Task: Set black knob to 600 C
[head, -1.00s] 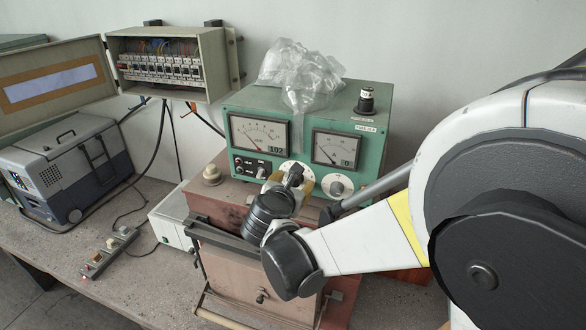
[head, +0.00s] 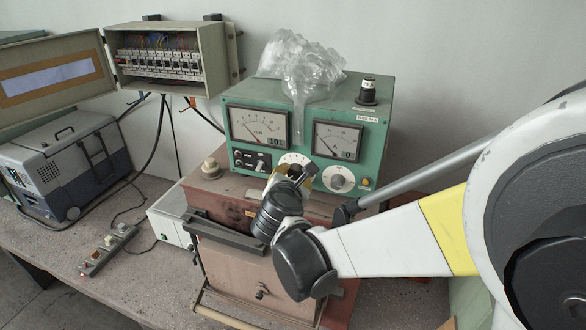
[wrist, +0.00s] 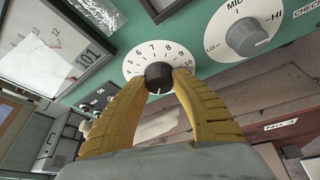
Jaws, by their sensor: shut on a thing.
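The black knob (wrist: 158,77) sits on a white numbered dial (wrist: 134,68) on the green control box (head: 236,98). In the wrist view my gripper (wrist: 160,84) has its two yellow fingers shut on the knob from both sides. A short white mark shows on the knob's lower side, between the fingers. In the head view my gripper (head: 298,178) is at the dial (head: 291,158) and hides the knob. The left meter (head: 259,122) has a digital readout of 101. The right meter's (head: 337,140) readout shows 0.
A grey MID/HI knob (head: 342,181) is right of the gripped knob. A small black knob (head: 367,92) and a crumpled clear plastic bag (head: 300,65) are on top of the box. A reddish-brown furnace (head: 230,262) stands below. An open breaker box (head: 165,60) is at left.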

